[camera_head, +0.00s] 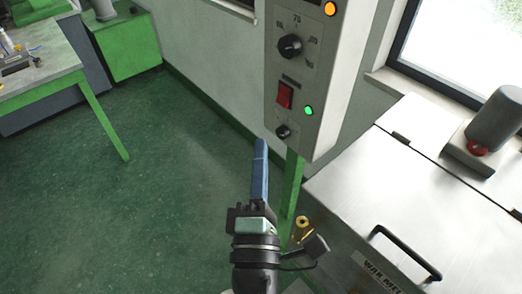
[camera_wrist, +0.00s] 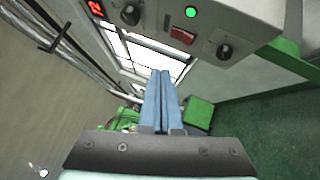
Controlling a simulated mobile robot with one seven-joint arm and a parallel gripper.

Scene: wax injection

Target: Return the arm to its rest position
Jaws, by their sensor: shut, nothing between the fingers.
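My gripper (camera_head: 260,145) shows in the head view at the lower middle, with its blue fingers pointing up the picture. In the wrist view my gripper (camera_wrist: 160,74) has its two blue fingers side by side, shut and empty. The fingertips appear just left of the grey control box (camera_head: 303,75) in the head view and do not visibly touch it. The box carries black knobs, a red switch (camera_head: 285,95) and a lit green lamp (camera_head: 309,111). In the wrist view the same control box (camera_wrist: 235,22) is at the top right.
A steel wax melter (camera_head: 420,190) with a black handle (camera_head: 404,250) fills the lower right. A green post (camera_head: 291,185) and a brass fitting (camera_head: 303,222) stand close to the right of my gripper. A green-legged workbench (camera_head: 45,80) is at upper left. The green floor (camera_head: 150,200) between is clear.

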